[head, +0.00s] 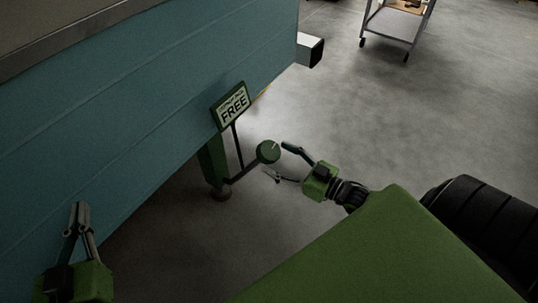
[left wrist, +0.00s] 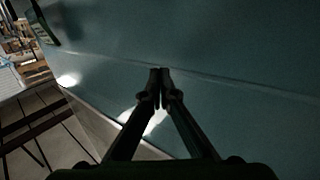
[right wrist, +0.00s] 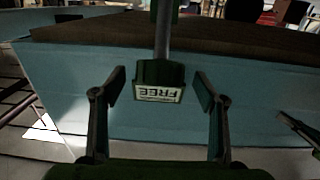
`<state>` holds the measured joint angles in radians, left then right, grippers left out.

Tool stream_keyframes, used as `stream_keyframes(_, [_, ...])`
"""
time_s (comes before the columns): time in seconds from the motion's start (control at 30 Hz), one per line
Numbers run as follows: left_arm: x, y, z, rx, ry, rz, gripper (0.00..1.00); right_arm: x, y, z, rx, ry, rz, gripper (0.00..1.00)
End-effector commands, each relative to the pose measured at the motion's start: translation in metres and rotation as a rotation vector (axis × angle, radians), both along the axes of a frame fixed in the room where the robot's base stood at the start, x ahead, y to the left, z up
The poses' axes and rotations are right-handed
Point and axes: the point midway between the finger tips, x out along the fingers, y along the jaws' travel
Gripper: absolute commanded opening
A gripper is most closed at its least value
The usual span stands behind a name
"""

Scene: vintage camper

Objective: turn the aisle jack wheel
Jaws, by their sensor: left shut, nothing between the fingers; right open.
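The jack wheel, a small round green knob (head: 268,151) with a pale mark, sits on a thin arm beside the green jack post (head: 213,160) at the camper's lower edge. A sign reading FREE (head: 234,107) stands above it; the sign appears upside down in the right wrist view (right wrist: 158,94). My right gripper (head: 276,158) is open, its fingers just right of the wheel, with no visible grip on it. I cannot clearly make out the wheel in the right wrist view. My left gripper (head: 80,206) is shut and empty, far left, in front of the teal camper wall.
The teal camper side (head: 130,110) fills the left; its wall is also close ahead in the left wrist view (left wrist: 230,65). A metal-ended beam (head: 310,49) sticks out at its far corner. A wheeled cart (head: 396,25) stands at the back. Grey floor (head: 400,120) is clear between.

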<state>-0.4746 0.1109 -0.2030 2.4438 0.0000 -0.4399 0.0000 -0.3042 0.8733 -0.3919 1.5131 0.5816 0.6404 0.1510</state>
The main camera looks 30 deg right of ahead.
Motion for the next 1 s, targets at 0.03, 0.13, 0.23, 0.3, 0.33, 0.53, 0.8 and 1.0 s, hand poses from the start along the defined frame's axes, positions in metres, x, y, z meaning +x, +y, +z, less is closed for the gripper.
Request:
stream_keyframes(0.03, [0.001, -0.002, 0.008, -0.012, -0.045, -0.003, 0.0, 0.008, 0.003, -0.001, 0.001, -0.003, 0.001, 0.66])
stream_keyframes(0.13, [0.002, -0.004, 0.026, -0.032, -0.124, -0.007, 0.0, 0.018, 0.007, -0.001, 0.001, -0.003, 0.0, 0.66])
stream_keyframes(0.23, [0.001, -0.006, 0.039, -0.048, -0.184, -0.012, 0.0, 0.026, 0.01, -0.001, 0.001, -0.002, 0.0, 0.66])
stream_keyframes(0.3, [0.0, -0.006, 0.046, -0.056, -0.213, -0.013, 0.0, 0.03, 0.012, 0.0, 0.001, -0.002, 0.001, 0.66])
stream_keyframes(0.33, [0.0, -0.006, 0.048, -0.058, -0.222, -0.014, 0.0, 0.031, 0.012, 0.0, 0.0, -0.001, 0.001, 0.66])
stream_keyframes(0.53, [-0.001, -0.007, 0.054, -0.064, -0.248, -0.015, 0.0, 0.034, 0.013, 0.0, 0.0, 0.001, 0.001, 0.66])
stream_keyframes(0.8, [-0.001, -0.007, 0.054, -0.064, -0.247, -0.015, 0.0, 0.034, 0.013, 0.0, 0.0, 0.001, 0.0, 0.4])
stream_keyframes(1.0, [-0.001, -0.006, 0.054, -0.064, -0.246, -0.014, 0.0, 0.034, 0.013, 0.0, 0.0, 0.0, 0.0, 0.27])
